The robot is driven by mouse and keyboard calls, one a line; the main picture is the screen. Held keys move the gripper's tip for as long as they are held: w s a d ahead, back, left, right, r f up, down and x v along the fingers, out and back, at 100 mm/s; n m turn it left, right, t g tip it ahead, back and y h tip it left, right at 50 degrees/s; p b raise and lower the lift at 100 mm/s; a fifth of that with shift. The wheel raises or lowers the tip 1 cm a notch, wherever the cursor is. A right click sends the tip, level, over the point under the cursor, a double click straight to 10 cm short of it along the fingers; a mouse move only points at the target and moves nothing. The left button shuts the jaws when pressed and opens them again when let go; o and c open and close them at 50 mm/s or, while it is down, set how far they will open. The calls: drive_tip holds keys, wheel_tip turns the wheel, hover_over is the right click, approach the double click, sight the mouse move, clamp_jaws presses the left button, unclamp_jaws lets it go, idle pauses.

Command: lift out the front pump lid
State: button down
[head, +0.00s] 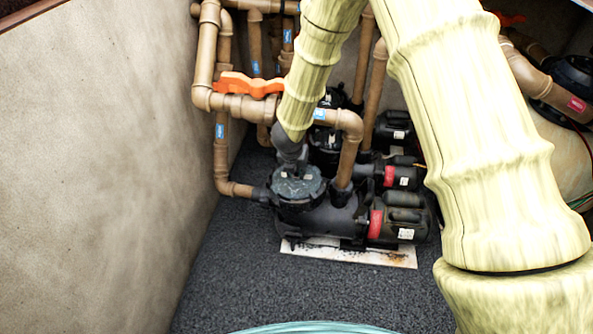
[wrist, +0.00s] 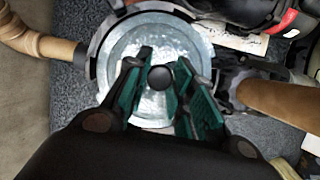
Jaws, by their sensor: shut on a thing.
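The front pump (head: 325,218) stands on a pale base plate, with its round grey-blue lid (head: 300,188) on top of the strainer pot. In the wrist view the lid (wrist: 123,62) is a shiny pale disc inside a dark ring (wrist: 98,50), with a round black knob (wrist: 160,77) showing. My gripper (head: 291,155) reaches down over the lid from above. In the wrist view its green-padded fingers (wrist: 166,72) are shut on the knob, one on each side. The lid appears to lie within the ring; the fingers and palm hide its near part.
Brown pipes (head: 349,150) rise close beside the pump, one with an orange valve handle (head: 250,86). A second pump motor (head: 398,172) sits behind. A beige wall (head: 100,150) bounds the left. Dark gravel floor (head: 235,270) in front is mostly clear.

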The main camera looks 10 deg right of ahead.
drive_tip(key=shift+r, duration=0.8)
drive_tip(key=shift+s, duration=0.1)
drive_tip(key=shift+f+t+b, duration=0.15)
drive_tip(key=shift+t+b, duration=0.15)
drive_tip(key=shift+b, duration=0.05)
